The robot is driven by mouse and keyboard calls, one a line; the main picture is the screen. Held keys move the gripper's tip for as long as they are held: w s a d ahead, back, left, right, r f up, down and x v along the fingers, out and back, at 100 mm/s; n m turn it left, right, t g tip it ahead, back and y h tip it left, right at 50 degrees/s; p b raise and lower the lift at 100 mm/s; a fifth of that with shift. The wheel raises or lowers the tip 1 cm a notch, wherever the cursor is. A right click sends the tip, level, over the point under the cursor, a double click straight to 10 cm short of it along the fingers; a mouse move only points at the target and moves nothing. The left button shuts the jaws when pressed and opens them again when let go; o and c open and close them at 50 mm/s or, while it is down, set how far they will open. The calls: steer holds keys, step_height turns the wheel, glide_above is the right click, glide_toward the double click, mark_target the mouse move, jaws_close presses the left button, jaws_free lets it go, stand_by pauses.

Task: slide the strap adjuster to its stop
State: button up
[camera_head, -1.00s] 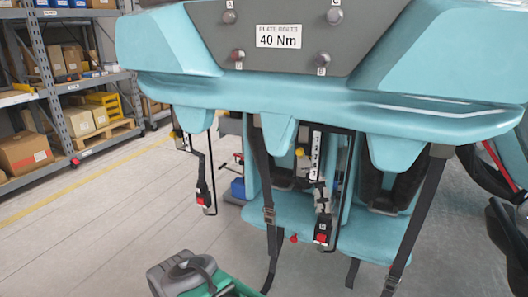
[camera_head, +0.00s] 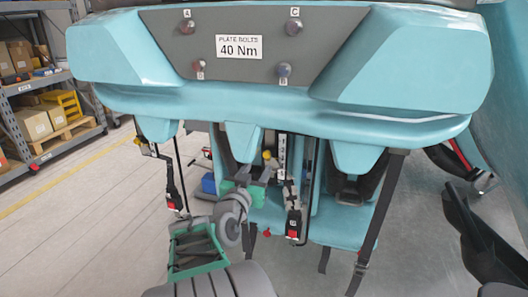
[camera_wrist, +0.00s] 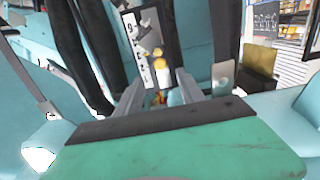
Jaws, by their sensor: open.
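My gripper (camera_head: 258,178) is open and reaches to the seat front, near a yellow knob (camera_head: 267,155) beside a numbered white scale (camera_head: 283,150). In the wrist view its two grey fingers (camera_wrist: 158,90) stand apart, with the yellow knob (camera_wrist: 162,68) showing between and beyond them; I cannot tell whether they touch it. The scale (camera_wrist: 134,35) rises behind. A dark strap (camera_head: 382,215) with an adjuster buckle (camera_head: 361,268) hangs at the right, away from my gripper. My arm covers most of another hanging strap. Which adjuster is meant is not clear.
The turquoise seat back (camera_head: 270,105) overhangs my gripper, with a bolt plate above. Shelving (camera_head: 45,100) stands at the far left. Open floor (camera_head: 70,240) lies at the left.

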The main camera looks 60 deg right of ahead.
mark_target(268, 156)
steer(key=w+d, duration=0.1)
steer(key=d, duration=0.6)
steer(key=shift+d, duration=0.3)
steer(key=shift+w+r, duration=0.1)
jaws_close()
stand_by(0.9)
